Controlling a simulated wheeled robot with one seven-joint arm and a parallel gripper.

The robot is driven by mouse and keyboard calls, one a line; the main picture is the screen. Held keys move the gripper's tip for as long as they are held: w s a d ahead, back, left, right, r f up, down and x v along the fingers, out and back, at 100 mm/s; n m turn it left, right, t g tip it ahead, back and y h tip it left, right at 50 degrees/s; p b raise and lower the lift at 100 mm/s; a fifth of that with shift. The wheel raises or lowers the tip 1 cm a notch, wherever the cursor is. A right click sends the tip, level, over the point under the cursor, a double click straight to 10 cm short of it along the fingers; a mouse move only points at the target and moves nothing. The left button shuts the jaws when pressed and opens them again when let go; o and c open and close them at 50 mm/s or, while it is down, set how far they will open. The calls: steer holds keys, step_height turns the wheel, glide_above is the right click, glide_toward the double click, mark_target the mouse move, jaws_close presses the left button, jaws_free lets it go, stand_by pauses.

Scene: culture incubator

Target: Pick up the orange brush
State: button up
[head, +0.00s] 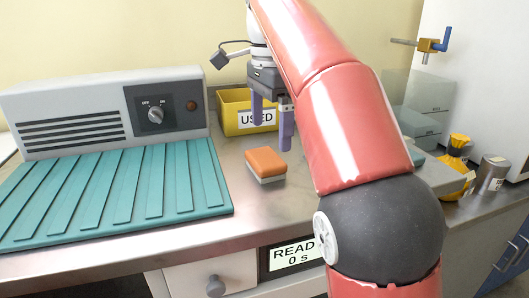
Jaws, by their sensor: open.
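The orange brush (265,163) lies on the metal counter, with an orange top and a grey underside. It sits just right of the teal ribbed mat. My gripper (271,130) hangs above and slightly behind the brush, with its two purple fingers pointing down. The fingers are apart and nothing is between them. The gripper does not appear to touch the brush.
A yellow bin (232,113) labelled "USED" stands behind the brush. The teal ribbed mat (118,190) and a grey control box (110,112) fill the left. Yellow-topped and metal containers (491,173) stand at right. Bare counter (282,205) lies in front of the brush.

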mark_target(265, 156)
steer(key=shift+w+a+f+b, duration=0.15)
steer(key=shift+f+b, duration=0.2)
steer(key=shift+f, duration=0.9)
steer(key=shift+a+f+b, duration=0.15)
steer(key=shift+f+b, duration=0.15)
steer(key=shift+f, duration=1)
steer(key=shift+w+a+f+b, duration=0.15)
steer(key=shift+f+b, duration=0.2)
steer(key=shift+f, duration=0.9)
steer(key=shift+s, duration=0.1)
steer(key=shift+c, duration=0.3)
